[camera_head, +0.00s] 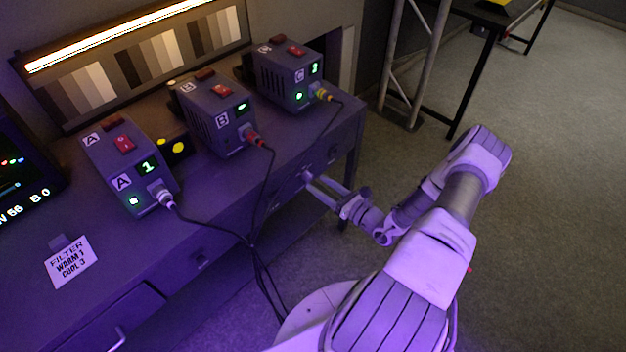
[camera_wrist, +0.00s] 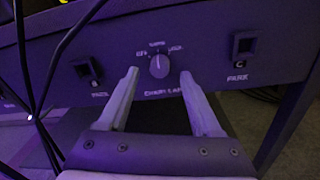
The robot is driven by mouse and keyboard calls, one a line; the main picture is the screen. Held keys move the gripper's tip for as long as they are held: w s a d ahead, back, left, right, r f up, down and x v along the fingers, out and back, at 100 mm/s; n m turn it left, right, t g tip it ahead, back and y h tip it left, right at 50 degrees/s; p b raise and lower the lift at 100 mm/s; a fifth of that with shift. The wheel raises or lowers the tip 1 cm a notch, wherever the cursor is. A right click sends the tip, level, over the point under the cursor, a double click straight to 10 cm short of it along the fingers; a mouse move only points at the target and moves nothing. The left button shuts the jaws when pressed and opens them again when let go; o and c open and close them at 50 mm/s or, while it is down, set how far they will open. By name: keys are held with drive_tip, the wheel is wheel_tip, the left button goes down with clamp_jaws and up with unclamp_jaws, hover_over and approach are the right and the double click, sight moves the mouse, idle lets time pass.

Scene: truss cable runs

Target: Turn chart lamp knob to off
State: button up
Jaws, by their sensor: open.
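The chart lamp knob (camera_wrist: 159,66) is a round, light knob on the desk's dark front panel in the wrist view. Its pointer line looks roughly upward, toward the middle of three marks; the left mark seems to read OFF. The lettering under it is partly blurred. My gripper (camera_wrist: 159,73) is open, one finger on each side of the knob; I cannot tell whether either finger touches it. In the head view my gripper (camera_head: 307,181) reaches the desk front, and the knob is not clear there. The chart lamp (camera_head: 120,36) glows warm white above the grey chart patches.
Two PARK holders (camera_wrist: 86,69) (camera_wrist: 244,46) flank the knob. Dark cables (camera_wrist: 40,80) hang at the left. Boxes A (camera_head: 128,165), B (camera_head: 217,112) and C (camera_head: 287,73) stand on the desk, with cables over its front edge.

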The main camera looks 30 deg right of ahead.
sight(311, 179)
drive_tip(key=shift+x, duration=1.75)
clamp_jaws()
